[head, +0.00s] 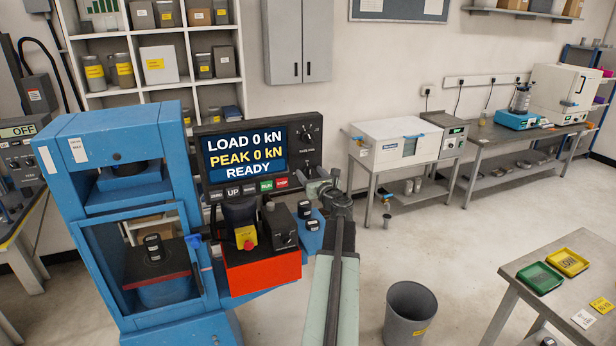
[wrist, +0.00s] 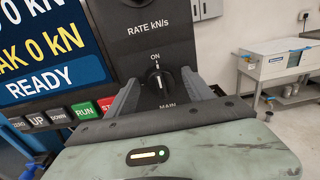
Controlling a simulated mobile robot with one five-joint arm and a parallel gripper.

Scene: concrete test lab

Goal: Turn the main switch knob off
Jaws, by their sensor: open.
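The main switch knob (wrist: 159,82) is a small black knob on the dark control panel (wrist: 133,55), with ON above it and MAIN below. Its white mark points up toward ON. In the wrist view my gripper (wrist: 160,88) is open, with one finger left and one right of the knob. I cannot tell whether either finger touches it. In the head view my gripper (head: 322,188) is at the panel's lower right corner and the main knob cannot be made out there. The panel's screen (head: 245,157) is lit and reads LOAD 0 kN, PEAK 0 kN, READY.
Another knob (head: 306,134), for the rate, sits higher on the panel. A row of buttons (head: 250,188) runs under the screen. A blue press frame (head: 75,190) stands left. A red box with a yellow-based emergency stop (head: 246,238) is below. The floor right is mostly clear around a grey bin (head: 410,315).

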